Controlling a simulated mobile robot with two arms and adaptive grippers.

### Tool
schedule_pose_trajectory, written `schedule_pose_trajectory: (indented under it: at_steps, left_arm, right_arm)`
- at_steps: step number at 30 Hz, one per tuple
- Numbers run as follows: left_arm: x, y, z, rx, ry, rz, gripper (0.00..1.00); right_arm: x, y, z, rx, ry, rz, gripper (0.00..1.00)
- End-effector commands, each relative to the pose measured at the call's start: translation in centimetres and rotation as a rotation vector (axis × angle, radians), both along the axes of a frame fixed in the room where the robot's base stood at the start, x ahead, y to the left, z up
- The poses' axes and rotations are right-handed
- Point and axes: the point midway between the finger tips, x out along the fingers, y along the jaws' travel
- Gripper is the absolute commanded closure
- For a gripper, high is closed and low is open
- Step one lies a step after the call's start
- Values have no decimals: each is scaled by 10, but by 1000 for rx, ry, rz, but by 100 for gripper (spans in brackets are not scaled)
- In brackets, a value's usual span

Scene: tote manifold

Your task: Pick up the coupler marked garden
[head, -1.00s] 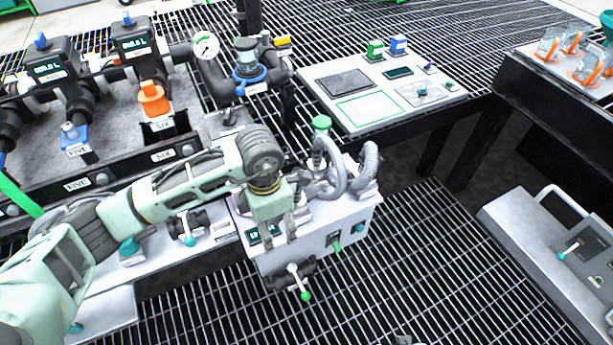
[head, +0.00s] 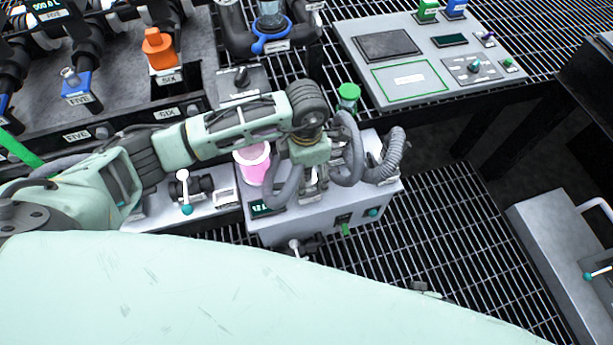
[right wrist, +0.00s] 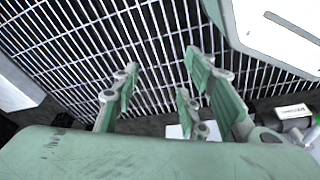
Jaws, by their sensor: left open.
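I cannot read the word garden on anything in the head view, so I cannot tell which part is the coupler. Grey corrugated hoses (head: 390,158) loop over a light grey box (head: 375,200) with a small display on its front. My left gripper (head: 312,190) points down over this box, among the hoses, open. Its fingertips are partly lost against the hoses, and I see nothing clearly held. My right gripper (right wrist: 160,80) shows in the right wrist view with its fingers apart and empty, above the floor grating. A small label (right wrist: 292,112) there is unreadable.
A white cup (head: 254,165) with pink contents stands left of the left gripper. A green-capped part (head: 348,96) stands behind it. A control panel (head: 440,60) is at the back right. A grey case (head: 560,250) lies at right. My pale green body part covers the front.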

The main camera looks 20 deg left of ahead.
Motion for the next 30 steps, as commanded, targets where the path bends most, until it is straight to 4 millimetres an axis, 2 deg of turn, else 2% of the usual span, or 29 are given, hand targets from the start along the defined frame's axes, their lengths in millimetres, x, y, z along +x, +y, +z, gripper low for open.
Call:
schedule_pose_trajectory:
  at_steps: [1, 4, 12, 30]
  left_arm:
    - [-1, 0, -8, -1, 2, 0, 36]
    - [-1, 0, -16, -1, 1, 1, 36]
    - [0, 0, -17, 1, -1, 0, 37]
    - [0, 0, -17, 0, -1, 0, 89]
  right_arm:
    - [1, 0, 2, 0, -1, 0, 60]
    - [3, 0, 7, 0, -4, -1, 60]
    - [3, 0, 8, 0, -3, -1, 60]
    - [3, 0, 8, 0, -3, -1, 60]
